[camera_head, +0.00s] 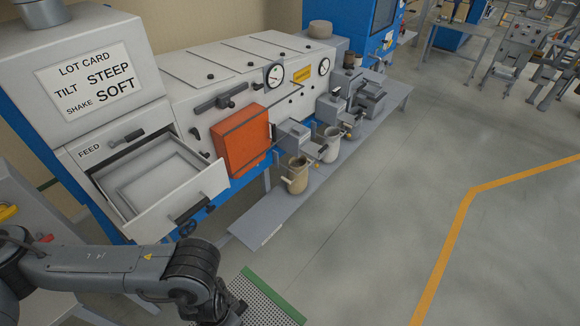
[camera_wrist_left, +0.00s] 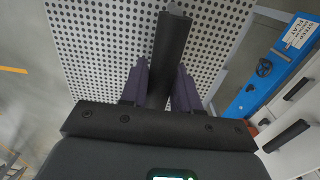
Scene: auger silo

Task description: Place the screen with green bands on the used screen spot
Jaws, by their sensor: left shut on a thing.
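The screen with green bands (camera_head: 262,296) is a perforated metal plate at the bottom of the head view, partly cut off by the frame edge. A green band runs along its right edge. In the wrist view its pale, hole-dotted face (camera_wrist_left: 95,45) fills much of the picture. My left gripper (camera_wrist_left: 160,80) is shut on the screen's dark bar-shaped handle (camera_wrist_left: 172,40), with a purple finger on each side. In the head view my left arm hides the fingers. I cannot make out the used screen spot. My right gripper is in neither view.
The open, empty feed drawer (camera_head: 165,185) juts out above my left arm. An orange panel (camera_head: 241,138) is on the machine front. Pots (camera_head: 294,174) stand on a low grey shelf (camera_head: 290,212). The floor to the right is clear.

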